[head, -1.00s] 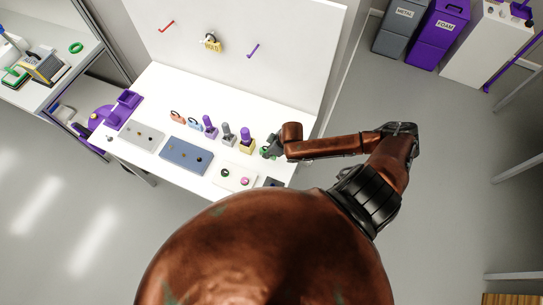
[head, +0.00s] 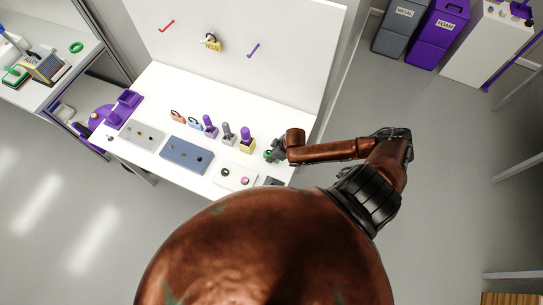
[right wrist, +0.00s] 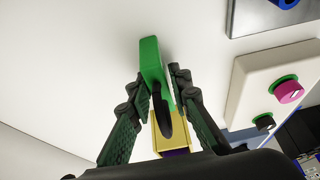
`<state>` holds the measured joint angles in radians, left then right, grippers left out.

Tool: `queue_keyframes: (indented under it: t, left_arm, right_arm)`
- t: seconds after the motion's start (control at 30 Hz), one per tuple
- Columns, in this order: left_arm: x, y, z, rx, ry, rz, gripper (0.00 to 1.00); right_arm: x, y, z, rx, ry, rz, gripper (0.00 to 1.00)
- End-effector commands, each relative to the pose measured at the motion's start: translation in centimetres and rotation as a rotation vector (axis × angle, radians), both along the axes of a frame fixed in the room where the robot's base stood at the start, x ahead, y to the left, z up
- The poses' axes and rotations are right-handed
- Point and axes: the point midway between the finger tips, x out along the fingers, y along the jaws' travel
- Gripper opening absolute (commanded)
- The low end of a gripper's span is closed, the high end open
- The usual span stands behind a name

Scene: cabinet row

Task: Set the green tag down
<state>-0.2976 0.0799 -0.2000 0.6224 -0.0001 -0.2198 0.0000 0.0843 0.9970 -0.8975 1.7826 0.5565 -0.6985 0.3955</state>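The green tag (right wrist: 152,62) is between the two fingers of my right gripper (right wrist: 160,78), which look closed on its sides. The tag points away from the gripper over the white table surface. Whether it touches the surface I cannot tell. In the head view my right gripper (head: 271,154) is over the right end of the white table (head: 160,88), and only a little green of the tag shows there. My left gripper is not in view.
A pale plate with buttons (head: 232,184) lies nearer the front edge. A white panel (head: 290,50) rises behind the table.

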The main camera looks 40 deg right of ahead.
Motion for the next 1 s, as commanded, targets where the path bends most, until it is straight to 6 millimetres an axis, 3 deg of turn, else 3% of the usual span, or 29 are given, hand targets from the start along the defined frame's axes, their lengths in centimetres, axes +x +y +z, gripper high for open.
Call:
queue_keyframes:
  t: [0.17,0.53,1.0]
  left_arm:
    - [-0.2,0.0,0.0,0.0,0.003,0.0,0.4]
    - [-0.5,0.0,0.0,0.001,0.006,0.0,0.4]
    - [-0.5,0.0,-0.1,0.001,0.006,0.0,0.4]
  right_arm:
    - [0.0,0.0,0.0,0.0,0.0,0.0,0.31]
    - [-0.2,-0.2,0.7,-0.001,0.0,0.0,0.31]
    - [-3.2,-1.8,9.0,-0.002,-0.001,0.001,0.31]
